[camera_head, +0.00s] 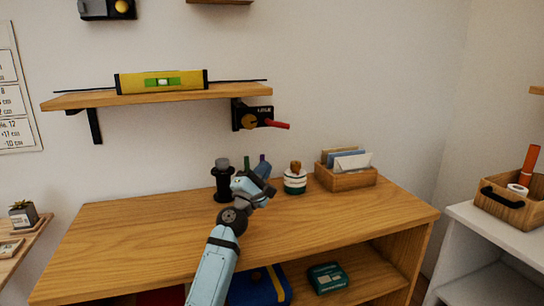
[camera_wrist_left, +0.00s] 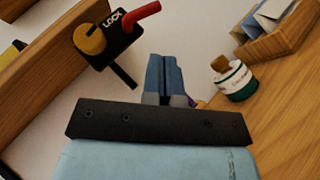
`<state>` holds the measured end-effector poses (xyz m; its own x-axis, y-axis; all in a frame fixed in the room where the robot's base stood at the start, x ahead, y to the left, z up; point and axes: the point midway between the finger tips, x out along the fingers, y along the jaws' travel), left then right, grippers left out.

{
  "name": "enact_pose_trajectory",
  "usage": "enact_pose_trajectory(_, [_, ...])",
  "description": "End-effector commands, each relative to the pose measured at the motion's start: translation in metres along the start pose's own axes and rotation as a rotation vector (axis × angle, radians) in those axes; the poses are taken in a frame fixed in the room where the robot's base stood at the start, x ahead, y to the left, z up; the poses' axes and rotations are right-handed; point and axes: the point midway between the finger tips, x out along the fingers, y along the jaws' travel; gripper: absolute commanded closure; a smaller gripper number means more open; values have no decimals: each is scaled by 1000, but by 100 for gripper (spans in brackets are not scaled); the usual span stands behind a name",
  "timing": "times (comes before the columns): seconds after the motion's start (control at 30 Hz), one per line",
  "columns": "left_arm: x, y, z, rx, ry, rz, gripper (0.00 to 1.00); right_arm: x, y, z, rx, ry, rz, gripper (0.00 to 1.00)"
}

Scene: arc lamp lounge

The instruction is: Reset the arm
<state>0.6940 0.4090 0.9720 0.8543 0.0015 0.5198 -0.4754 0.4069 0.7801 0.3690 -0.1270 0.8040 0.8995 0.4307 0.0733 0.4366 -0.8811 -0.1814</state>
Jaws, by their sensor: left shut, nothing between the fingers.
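My left arm, pale blue with dark joints, rises from the bottom of the head view over the wooden cabinet top (camera_head: 130,235). My left gripper (camera_head: 263,168) is at its upper end, in front of the wall, and its tips are small there. In the left wrist view the two blue fingers (camera_wrist_left: 165,75) lie together, shut and empty. A black lock box (camera_head: 250,116) with a yellow knob and a red handle is under the shelf, above the gripper and apart from it. It also shows in the left wrist view (camera_wrist_left: 122,48). My right gripper is not in view.
A black holder (camera_head: 222,187) and a white-and-green jar (camera_head: 295,182) stand close to the gripper. A wooden letter box (camera_head: 347,180) is farther right. A yellow level (camera_head: 162,82) lies on the wall shelf (camera_head: 90,100). The cabinet top's left part is clear.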

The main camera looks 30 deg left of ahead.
Motion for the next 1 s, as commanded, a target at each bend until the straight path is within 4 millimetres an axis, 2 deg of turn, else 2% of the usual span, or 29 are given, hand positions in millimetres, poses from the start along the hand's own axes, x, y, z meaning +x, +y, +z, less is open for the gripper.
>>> enact_pose_trajectory(0.03, [-7,-1,0,1,0,-1,100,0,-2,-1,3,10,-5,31])
enact_pose_trajectory(0.2, [-16,0,0,1,0,0,100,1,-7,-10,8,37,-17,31])
enact_pose_trajectory(0.37, [-17,0,0,1,0,0,100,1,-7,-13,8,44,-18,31])
enact_pose_trajectory(0.8, [-18,-2,2,13,-2,-6,100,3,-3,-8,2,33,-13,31])
enact_pose_trajectory(0.93, [-36,-18,17,123,-24,-52,100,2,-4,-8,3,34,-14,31])
enact_pose_trajectory(1.0, [-56,-34,33,241,-53,-96,100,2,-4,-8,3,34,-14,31])
